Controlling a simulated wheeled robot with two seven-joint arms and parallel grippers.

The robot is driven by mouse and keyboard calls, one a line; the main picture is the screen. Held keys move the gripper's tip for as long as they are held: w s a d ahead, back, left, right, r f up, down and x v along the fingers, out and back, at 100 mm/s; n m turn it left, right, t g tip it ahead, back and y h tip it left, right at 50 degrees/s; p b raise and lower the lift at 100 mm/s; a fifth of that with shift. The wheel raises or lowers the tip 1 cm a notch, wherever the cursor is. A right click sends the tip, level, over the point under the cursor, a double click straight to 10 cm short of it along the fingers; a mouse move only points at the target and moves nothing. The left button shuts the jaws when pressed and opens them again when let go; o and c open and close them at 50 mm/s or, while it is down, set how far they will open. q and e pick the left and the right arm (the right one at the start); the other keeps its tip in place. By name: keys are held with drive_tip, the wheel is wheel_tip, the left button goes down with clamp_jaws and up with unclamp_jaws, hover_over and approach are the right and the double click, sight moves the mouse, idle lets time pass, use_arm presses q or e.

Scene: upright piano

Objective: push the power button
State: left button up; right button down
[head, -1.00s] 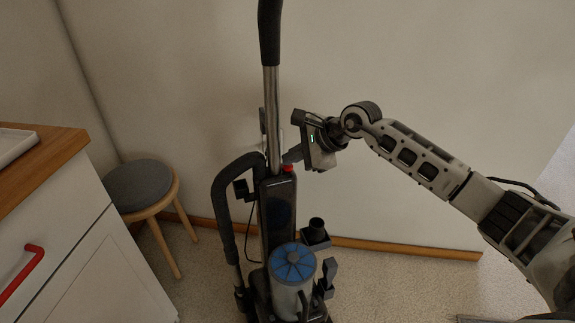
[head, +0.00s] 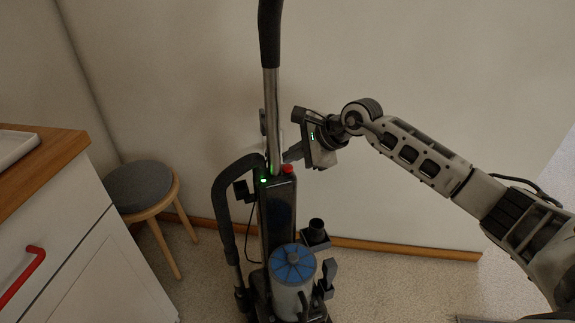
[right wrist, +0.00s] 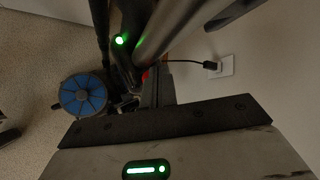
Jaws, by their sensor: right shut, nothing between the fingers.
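An upright vacuum cleaner (head: 280,215) stands on the floor in the middle of the head view. A red button (head: 288,169) sits on the top right of its body, and a green light (head: 264,181) glows at the top left. In the right wrist view the green light (right wrist: 120,41) glows and part of the red button (right wrist: 145,75) shows beside the finger. My right gripper (head: 290,156) is shut and empty, with its tip close above the red button. Whether it touches the button I cannot tell. My left gripper is not in view.
A round stool (head: 140,185) and a white cabinet (head: 60,225) with a red handle are on the left. A wall is behind the vacuum. A plug sits in a wall outlet (right wrist: 226,66). Carpet to the right of the vacuum is clear.

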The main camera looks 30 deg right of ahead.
sight(293, 168)
drive_tip(key=shift+r+p, duration=1.8)
drive_tip(key=shift+r, duration=1.2)
drive_tip(key=shift+f, duration=0.1)
